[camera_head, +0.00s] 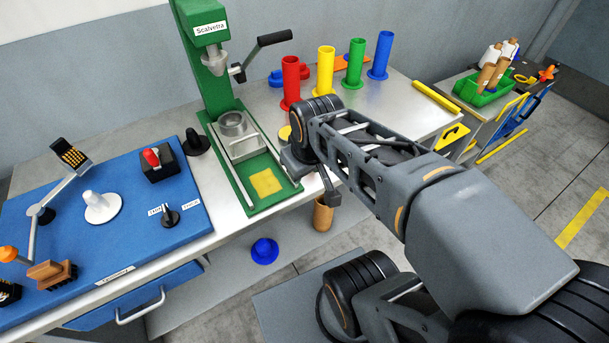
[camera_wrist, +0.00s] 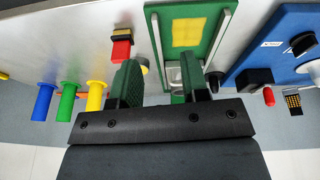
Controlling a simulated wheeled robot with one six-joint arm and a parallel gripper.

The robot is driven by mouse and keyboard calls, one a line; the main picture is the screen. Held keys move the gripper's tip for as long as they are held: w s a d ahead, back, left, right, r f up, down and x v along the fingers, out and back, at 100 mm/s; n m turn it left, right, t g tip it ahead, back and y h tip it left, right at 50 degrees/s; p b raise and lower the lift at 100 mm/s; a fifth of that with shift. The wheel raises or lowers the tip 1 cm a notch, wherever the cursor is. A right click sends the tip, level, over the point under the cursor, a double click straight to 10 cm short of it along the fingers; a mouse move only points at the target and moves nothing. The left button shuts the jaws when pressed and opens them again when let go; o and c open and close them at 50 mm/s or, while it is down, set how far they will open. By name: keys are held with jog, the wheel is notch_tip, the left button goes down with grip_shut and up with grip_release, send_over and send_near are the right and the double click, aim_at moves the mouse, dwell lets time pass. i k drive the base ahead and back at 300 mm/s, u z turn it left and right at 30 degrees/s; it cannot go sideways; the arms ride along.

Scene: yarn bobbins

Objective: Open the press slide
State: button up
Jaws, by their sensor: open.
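The green press (camera_head: 213,85) stands on the bench with its handle out to the right. Its metal slide (camera_head: 247,146) carries a round metal cup (camera_head: 233,124) and sits under the press head, at the back of the green base. A yellow square (camera_head: 265,182) lies bare on the base in front of it. My gripper is right of the base in the head view, mostly hidden by my arm. In the wrist view my gripper (camera_wrist: 158,76) is open, its green fingers apart. The green base (camera_wrist: 207,28) shows beyond them, and the slide is partly hidden. I see no contact with it.
A blue panel (camera_head: 130,195) with a red switch is on the left. A brown cup (camera_head: 323,215) and blue item (camera_head: 264,251) are lower down.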

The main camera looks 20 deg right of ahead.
aim_at(236, 130)
jog(key=k, duration=1.3)
jog(key=u, duration=0.85)
jog(key=i, duration=1.7)
jog(key=z, duration=0.5)
